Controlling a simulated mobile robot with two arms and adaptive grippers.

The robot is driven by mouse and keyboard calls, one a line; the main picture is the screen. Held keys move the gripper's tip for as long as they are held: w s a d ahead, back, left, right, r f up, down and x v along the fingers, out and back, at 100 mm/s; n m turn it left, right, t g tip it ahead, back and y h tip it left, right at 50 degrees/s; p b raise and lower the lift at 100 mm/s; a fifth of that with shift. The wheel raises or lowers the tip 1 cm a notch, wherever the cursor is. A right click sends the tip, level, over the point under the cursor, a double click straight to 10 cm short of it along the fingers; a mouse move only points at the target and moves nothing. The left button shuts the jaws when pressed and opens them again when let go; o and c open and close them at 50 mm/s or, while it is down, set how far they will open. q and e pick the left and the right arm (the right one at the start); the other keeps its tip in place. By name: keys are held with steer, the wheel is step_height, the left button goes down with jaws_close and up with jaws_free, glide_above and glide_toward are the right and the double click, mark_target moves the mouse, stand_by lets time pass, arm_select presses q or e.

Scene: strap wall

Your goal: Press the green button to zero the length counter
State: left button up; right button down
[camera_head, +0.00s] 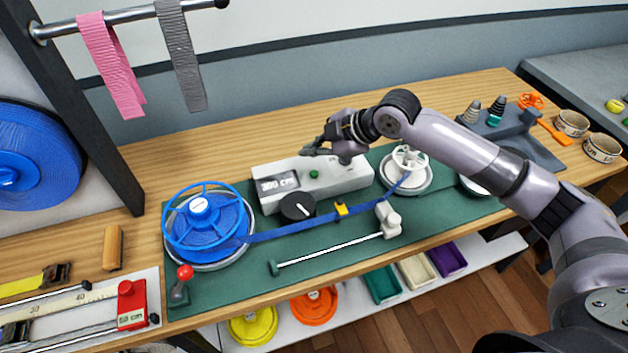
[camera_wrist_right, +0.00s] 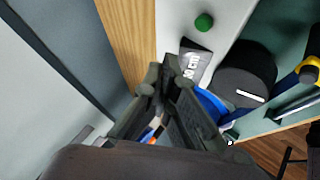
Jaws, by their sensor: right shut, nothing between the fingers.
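The green button (camera_head: 314,174) sits on top of the light grey counter box (camera_head: 345,180), right of its display (camera_head: 278,182), which seems to read 300 cm. My right gripper (camera_head: 312,150) is shut and empty. In the head view its fingertips are just above and behind the button, apart from it as far as I can tell. In the right wrist view the green button (camera_wrist_right: 204,22) is at the top, beyond the shut fingertips (camera_wrist_right: 165,80), and the display (camera_wrist_right: 192,62) is just past the tips. My left gripper does not show.
A black knob (camera_head: 298,206) stands in front of the box. A blue strap runs from the blue reel (camera_head: 205,225) past a yellow clip (camera_head: 341,208) to a white reel (camera_head: 408,160). A red-topped lever (camera_head: 183,280) stands front left. Pink and grey straps hang from a rail.

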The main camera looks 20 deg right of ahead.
mark_target(313, 176)
step_height(313, 176, down, 2)
steer(key=shift+f+b, duration=0.1)
steer(key=shift+b, duration=0.5)
steer(key=shift+f, duration=0.95)
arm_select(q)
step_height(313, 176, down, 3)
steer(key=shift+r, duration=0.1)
arm_select(e)
steer(key=shift+f, duration=0.1)
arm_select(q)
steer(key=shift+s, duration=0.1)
arm_select(e)
steer(key=shift+f, duration=0.35)
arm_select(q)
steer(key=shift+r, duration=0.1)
arm_select(e)
steer(key=shift+f, duration=0.6)
steer(key=shift+r, duration=0.1)
stand_by(0.4)
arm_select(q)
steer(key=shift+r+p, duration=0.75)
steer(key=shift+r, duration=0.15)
arm_select(e)
steer(key=shift+r, duration=0.9)
